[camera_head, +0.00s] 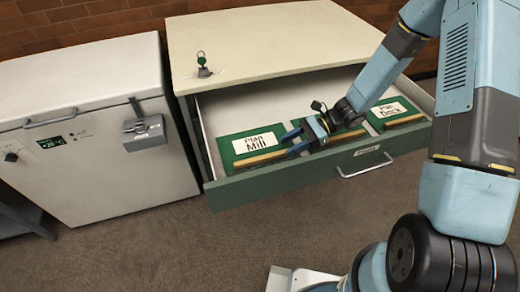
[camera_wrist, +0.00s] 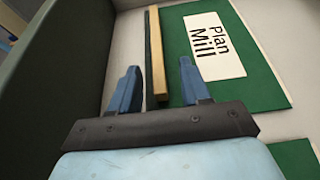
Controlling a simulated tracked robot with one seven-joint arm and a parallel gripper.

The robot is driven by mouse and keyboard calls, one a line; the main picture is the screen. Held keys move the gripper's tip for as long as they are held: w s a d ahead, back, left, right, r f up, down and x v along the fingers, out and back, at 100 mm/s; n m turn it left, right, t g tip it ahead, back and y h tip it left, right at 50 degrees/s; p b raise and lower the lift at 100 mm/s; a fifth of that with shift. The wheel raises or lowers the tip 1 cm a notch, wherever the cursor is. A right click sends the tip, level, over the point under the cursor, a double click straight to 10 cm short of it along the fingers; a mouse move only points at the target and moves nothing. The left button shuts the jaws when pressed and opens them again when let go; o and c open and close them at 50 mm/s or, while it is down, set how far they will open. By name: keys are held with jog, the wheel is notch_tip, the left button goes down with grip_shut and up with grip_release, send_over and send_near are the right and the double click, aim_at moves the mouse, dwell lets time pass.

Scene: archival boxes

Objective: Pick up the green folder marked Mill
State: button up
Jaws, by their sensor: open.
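The green folder marked Plan Mill (camera_head: 239,157) lies flat in the left part of the open drawer (camera_head: 274,186). It has a white label and a wooden strip along its front edge. My gripper (camera_head: 290,143) is open and reaches into the drawer at the folder's right side. In the wrist view, my gripper's blue fingers (camera_wrist: 158,80) stand on either side of the wooden strip (camera_wrist: 156,55) of the folder (camera_wrist: 258,85). I cannot tell whether they touch it. Nothing is held.
A green folder marked Dock (camera_head: 393,108) lies at the drawer's right. Another green folder, partly hidden by my gripper, lies between them. A key (camera_head: 202,63) stands on the cabinet top (camera_head: 275,40).

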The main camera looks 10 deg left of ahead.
aim_at(276, 153)
jog(key=shift+x, duration=2.95)
jog(key=shift+d+f, duration=0.1)
jog(key=shift+c, duration=0.4)
grip_shut()
